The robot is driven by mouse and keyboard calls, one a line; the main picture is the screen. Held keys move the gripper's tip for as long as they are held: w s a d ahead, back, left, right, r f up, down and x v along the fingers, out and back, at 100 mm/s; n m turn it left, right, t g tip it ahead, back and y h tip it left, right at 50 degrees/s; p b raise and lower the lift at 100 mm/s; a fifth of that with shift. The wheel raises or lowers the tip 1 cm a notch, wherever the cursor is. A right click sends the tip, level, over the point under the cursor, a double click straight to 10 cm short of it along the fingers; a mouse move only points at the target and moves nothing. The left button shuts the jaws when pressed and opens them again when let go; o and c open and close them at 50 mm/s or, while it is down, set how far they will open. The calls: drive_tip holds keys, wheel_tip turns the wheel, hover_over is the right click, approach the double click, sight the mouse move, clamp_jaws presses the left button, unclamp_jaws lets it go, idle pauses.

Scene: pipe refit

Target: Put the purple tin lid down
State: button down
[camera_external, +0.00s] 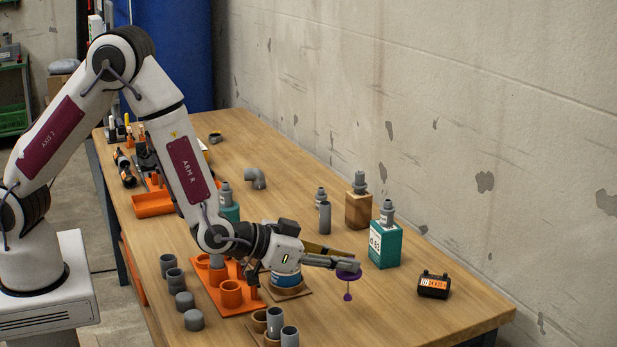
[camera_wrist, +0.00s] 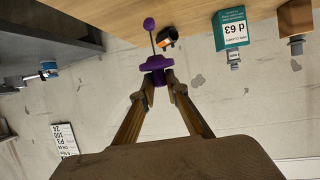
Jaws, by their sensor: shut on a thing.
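The purple tin lid (camera_external: 348,274) is held at the tips of my gripper (camera_external: 340,266), above the right part of the wooden table. A thin rod with a purple ball at its end hangs down from the lid. In the wrist view the lid (camera_wrist: 156,64) sits between the two fingertips of my gripper (camera_wrist: 160,78), which are shut on it, with the ball and rod pointing away. A tin with a blue and white label (camera_external: 286,274) stands on a small board behind and left of the lid, partly hidden by my gripper.
A teal box (camera_external: 385,245) stands close to the right of the lid, with a brown block (camera_external: 358,208) behind it. A black and orange battery-like box (camera_external: 433,285) lies further right. An orange holder (camera_external: 231,292) and several grey pipe pieces (camera_external: 185,301) are on the left.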

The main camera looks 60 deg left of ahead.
drive_tip(key=shift+f, duration=0.5)
drive_tip(key=shift+f, duration=2.1)
drive_tip(key=shift+f, duration=0.1)
drive_tip(key=c, duration=2)
unclamp_jaws()
drive_tip(key=shift+v, duration=6.05)
